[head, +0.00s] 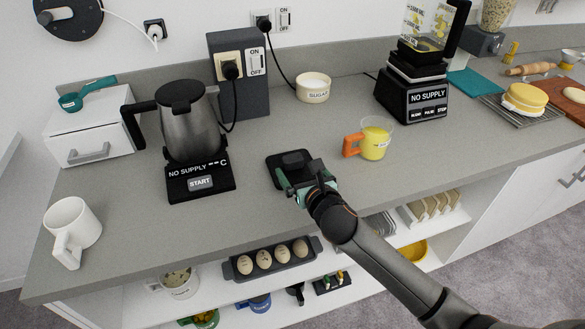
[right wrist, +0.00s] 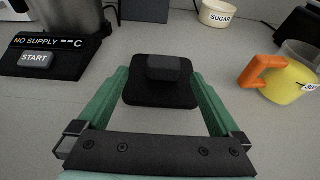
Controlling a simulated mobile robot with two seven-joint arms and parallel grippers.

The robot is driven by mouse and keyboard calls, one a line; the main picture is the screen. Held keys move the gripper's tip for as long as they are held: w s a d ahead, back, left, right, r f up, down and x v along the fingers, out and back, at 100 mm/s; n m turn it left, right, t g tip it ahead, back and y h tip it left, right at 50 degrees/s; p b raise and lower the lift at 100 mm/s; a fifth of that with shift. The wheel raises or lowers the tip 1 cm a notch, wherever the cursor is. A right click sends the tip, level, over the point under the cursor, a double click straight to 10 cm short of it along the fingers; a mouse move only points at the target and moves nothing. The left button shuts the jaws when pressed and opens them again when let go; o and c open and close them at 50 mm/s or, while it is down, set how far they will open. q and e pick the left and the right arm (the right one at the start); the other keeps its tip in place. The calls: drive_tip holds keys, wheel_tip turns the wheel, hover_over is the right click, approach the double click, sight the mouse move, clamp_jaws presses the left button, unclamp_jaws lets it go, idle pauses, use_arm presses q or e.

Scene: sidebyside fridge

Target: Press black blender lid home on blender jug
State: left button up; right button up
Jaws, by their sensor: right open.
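The black blender lid (head: 289,163) lies flat on the grey counter, its raised knob facing up; it also shows in the right wrist view (right wrist: 160,92). My right gripper (head: 287,182) is open, with its green fingers pointing at the lid. In the right wrist view the lid's near part lies between the fingertips (right wrist: 160,85), with no clear grip on it. The blender jug (head: 428,22) stands on its black base (head: 412,98) at the back right, with yellow pieces inside. The jug's top is cut off by the picture edge. My left gripper is not in view.
A kettle (head: 190,125) on its stand is left of the lid. A yellow measuring cup with orange handle (head: 353,145) is between lid and blender. A sugar pot (head: 313,88) stands behind. A white mug (head: 72,228) is at the left. The counter around the lid is clear.

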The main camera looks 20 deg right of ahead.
sight(293, 159)
drive_tip(key=shift+d+x, duration=0.15)
drive_tip(key=shift+x, duration=1.3)
drive_tip(key=shift+d+x, duration=0.15)
drive_tip(key=shift+x, duration=1.3)
drive_tip(key=shift+r, duration=0.1)
clamp_jaws()
